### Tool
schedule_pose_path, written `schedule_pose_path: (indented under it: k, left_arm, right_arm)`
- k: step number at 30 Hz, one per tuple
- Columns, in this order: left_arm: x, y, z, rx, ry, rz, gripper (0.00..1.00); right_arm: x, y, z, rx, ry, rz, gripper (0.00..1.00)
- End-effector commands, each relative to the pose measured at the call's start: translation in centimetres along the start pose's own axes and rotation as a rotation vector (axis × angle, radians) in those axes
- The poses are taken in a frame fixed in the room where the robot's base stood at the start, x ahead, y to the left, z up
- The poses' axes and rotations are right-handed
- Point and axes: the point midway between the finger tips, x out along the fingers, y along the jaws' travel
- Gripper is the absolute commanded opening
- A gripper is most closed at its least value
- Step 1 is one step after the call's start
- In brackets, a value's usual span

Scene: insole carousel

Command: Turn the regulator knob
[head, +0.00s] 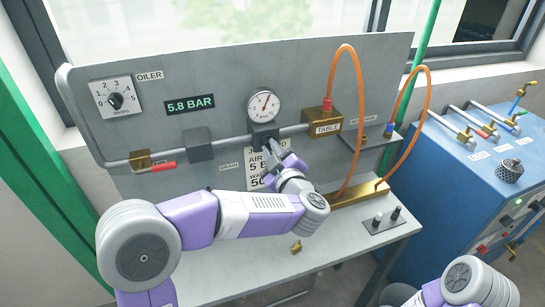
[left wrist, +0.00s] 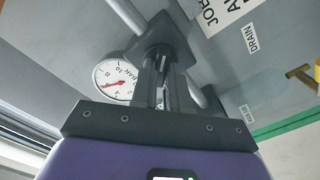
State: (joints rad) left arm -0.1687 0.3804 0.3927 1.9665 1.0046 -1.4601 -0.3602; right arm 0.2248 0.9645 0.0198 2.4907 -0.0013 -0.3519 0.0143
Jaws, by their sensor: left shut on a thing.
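The pressure regulator (head: 264,134) is a dark block on the grey panel, on the pipe under a round white gauge (head: 264,106) with a red needle. My left gripper (head: 274,152) is at the underside of this block, shut on the regulator knob, which its fingers mostly hide. In the left wrist view the two dark fingers (left wrist: 163,70) reach up to the regulator block (left wrist: 162,36), with the gauge (left wrist: 112,80) beside them. A green display (head: 190,105) reads 5.8 BAR. My right forearm shows at lower right; its gripper is out of view.
A white card (head: 256,171) is partly hidden behind my left gripper. The oiler dial (head: 115,98) and a red-handled valve (head: 162,167) are at left. Orange hoses (head: 360,115) arch at right from the brass TABLE block (head: 322,121). A small brass padlock-like piece (head: 296,247) lies on the bench.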

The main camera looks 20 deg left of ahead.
Motion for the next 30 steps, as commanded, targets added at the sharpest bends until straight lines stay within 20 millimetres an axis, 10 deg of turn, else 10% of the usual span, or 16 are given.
schedule_pose_path:
  k: [30]
  left_arm:
    - [0.0,-0.1,0.1,-0.338,-0.003,-0.002,0.00]
  right_arm:
    - [3.4,1.3,-0.2,0.000,0.000,0.000,0.44]
